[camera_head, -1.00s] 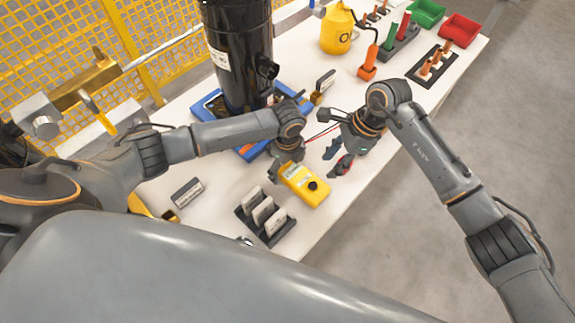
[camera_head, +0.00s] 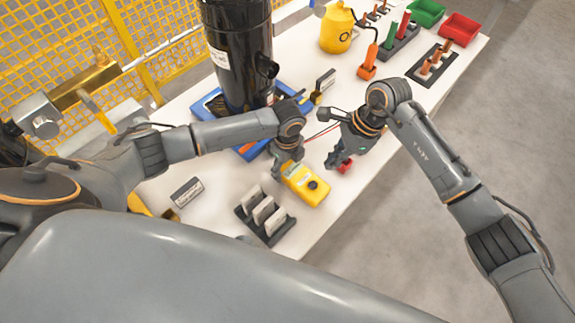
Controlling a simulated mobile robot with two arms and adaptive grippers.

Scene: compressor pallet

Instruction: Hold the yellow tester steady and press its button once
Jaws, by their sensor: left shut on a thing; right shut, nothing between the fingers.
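The yellow tester (camera_head: 302,188) lies on the white table near its front edge, with a round black knob or button (camera_head: 314,185) on its right part. My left gripper (camera_head: 287,167) is shut on the tester's far left end. My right gripper (camera_head: 341,158) is shut and empty, to the right of and beyond the tester, apart from it. A red item (camera_head: 345,166) shows just below the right gripper's fingers, partly hidden. Red leads run from near the tester toward the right gripper.
A black compressor (camera_head: 240,55) stands on a blue pallet (camera_head: 250,151) behind my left arm. A dark rack with pale cards (camera_head: 265,214) stands just left of the tester. A yellow can (camera_head: 338,30), an orange tool (camera_head: 368,65) and coloured bins (camera_head: 460,28) are farther back.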

